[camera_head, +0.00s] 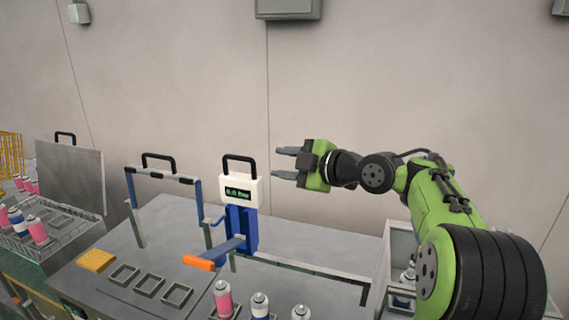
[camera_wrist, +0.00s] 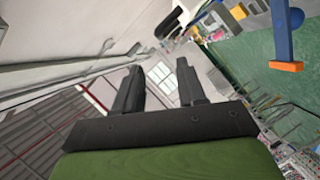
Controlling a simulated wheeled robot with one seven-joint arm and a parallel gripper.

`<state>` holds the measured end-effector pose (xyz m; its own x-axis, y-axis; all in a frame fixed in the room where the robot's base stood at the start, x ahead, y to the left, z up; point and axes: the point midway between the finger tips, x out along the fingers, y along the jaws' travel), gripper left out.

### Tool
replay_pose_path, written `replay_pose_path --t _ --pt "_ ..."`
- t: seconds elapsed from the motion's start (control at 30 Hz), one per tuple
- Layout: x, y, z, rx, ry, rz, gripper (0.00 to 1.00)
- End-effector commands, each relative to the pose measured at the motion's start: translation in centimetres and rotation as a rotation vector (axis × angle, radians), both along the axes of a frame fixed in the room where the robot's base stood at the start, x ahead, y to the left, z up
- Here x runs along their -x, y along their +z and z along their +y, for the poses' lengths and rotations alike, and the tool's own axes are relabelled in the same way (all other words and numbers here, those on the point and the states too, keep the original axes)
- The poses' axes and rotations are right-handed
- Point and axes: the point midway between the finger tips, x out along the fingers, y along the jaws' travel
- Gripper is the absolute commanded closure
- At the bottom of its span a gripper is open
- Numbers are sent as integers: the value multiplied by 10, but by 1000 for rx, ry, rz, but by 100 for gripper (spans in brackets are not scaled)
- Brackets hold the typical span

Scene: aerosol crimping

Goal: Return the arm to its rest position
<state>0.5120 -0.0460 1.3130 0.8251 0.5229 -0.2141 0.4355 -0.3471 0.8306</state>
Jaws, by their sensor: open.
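My green arm (camera_head: 440,205) reaches up from the lower right in the head view and bends to the left. My gripper (camera_head: 287,163) is raised in front of the wall, above the bench, with its fingers pointing left. The fingers are apart with nothing between them. The wrist view shows the two dark fingers (camera_wrist: 158,90) spread and empty, with a tilted view of the room beyond them.
A crimping stand (camera_head: 241,192) with a display and an orange-tipped lever (camera_head: 199,262) is left of and below my gripper. Several cans, one pink (camera_head: 223,298), stand at the bench's front. A bin (camera_head: 400,240) is beside my arm. Wall (camera_head: 350,80) lies behind.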

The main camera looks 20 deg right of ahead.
Motion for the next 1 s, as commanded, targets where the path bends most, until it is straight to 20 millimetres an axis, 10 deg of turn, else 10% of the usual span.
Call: replay_pose_path --t 0.17,0.33,0.5,0.73,1.0 --pt "1 0 3 -1 -2 9 60" --pt "33 -21 52 -42 -108 260 60" --pt "127 -66 84 -175 -426 626 60" --pt "275 -138 65 -465 -920 937 60" --pt "332 -173 46 -611 -1134 1035 60"
